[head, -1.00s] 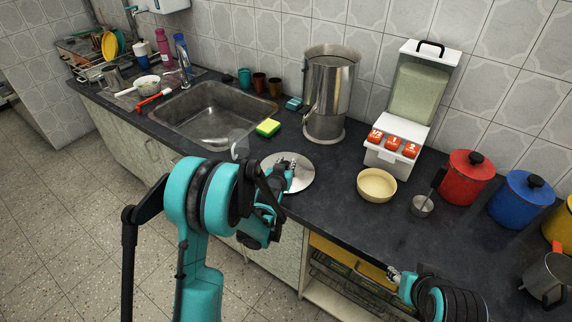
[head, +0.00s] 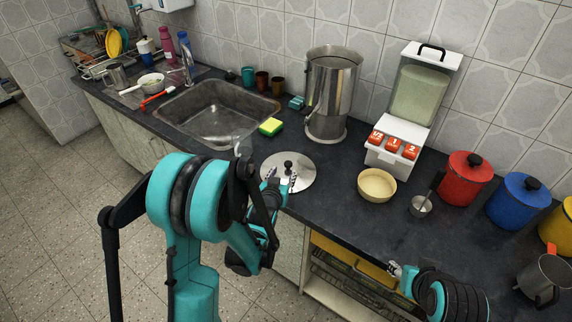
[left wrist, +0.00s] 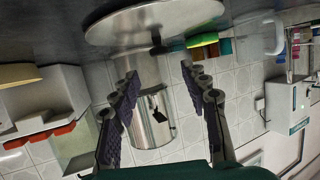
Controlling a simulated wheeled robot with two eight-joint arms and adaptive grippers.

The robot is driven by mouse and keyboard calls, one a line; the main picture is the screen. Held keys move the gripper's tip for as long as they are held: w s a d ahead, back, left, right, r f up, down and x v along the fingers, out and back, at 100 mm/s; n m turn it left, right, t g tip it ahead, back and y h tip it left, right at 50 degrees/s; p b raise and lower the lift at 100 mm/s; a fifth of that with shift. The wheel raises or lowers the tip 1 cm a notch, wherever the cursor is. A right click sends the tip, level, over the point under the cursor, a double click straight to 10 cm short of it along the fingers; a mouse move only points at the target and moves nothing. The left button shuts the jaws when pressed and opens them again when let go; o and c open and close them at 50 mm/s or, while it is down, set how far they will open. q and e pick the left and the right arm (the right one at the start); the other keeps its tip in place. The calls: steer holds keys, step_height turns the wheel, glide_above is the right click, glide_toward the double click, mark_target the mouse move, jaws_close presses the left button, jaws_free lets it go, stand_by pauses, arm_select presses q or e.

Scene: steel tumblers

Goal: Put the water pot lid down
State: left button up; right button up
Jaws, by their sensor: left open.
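The water pot lid (head: 302,181) is a round steel disc with a dark knob (head: 288,165). It lies flat on the dark counter, knob up, in front of the pot. The water pot (head: 330,95) is a tall steel cylinder with its top uncovered. My left gripper (head: 280,179) is open and empty at the near side of the lid, fingers apart. In the left wrist view the lid (left wrist: 150,18) is upside down at the top, beyond the spread fingers (left wrist: 166,88), and apart from them. My right gripper (head: 394,270) is low at the counter's front edge, its fingers too small to judge.
A sink (head: 215,115) and a yellow-green sponge (head: 271,127) lie left of the lid. A cream bowl (head: 377,186), a small steel cup (head: 420,207), a white dispenser (head: 405,110), and a red canister (head: 465,180) stand to the right.

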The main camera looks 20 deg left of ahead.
arm_select(q)
steer(key=shift+v, duration=1.05)
steer(key=s+r+g, duration=0.3)
steer(key=s, duration=1)
steer(key=s+d+r+g, duration=0.1)
steer(key=s+r+g, duration=0.3)
steer(key=s, duration=0.8)
steer(key=shift+s+m+h, duration=0.3)
steer(key=shift+s+h, duration=0.05)
steer(key=shift+h, duration=0.05)
steer(key=shift+d, duration=0.1)
